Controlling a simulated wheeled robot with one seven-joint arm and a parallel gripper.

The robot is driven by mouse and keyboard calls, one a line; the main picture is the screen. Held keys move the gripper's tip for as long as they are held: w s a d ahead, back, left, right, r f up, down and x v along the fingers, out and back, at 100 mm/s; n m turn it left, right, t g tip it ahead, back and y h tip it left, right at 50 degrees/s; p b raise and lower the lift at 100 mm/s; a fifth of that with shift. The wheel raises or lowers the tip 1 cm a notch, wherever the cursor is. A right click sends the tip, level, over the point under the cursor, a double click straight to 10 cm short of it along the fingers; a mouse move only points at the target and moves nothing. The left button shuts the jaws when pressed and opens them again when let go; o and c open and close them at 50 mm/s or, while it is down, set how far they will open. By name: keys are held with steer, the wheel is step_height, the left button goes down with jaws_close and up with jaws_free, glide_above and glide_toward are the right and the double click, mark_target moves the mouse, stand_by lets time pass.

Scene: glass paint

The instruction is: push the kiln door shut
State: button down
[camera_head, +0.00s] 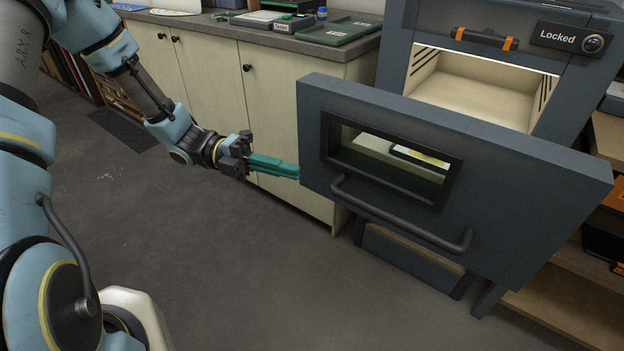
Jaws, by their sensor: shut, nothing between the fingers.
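The kiln (390,60) is a dark grey-blue box at the right with a lit, cream-coloured chamber (480,92). Its door (540,190) stands open in front of the chamber, with a window (385,160) and a dark bar handle (400,215) on its outer face. Through the window I see something pale with a dark edge. My gripper (297,172) has teal fingers, closed together and empty. Its tips are at the door's left edge in the picture; I cannot tell whether they touch it.
A "Locked" sign with a round dial (592,43) is on the kiln's upper front. Cream cabinets (215,85) with a grey worktop (250,36) stand behind my arm, with green trays (340,30) on top. Wooden shelves (560,305) stand at the right. The floor (230,270) in front is clear.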

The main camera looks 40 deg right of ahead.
mark_target(346, 171)
steer(key=s+d+p, duration=0.2)
steer(key=s+d, duration=0.1)
steer(key=d, duration=0.1)
steer(key=s+d+p, duration=0.2)
steer(key=s+d, duration=0.2)
steer(key=shift+s+r, duration=0.1)
steer(key=shift+d, duration=0.45)
steer(key=shift+w, duration=0.2)
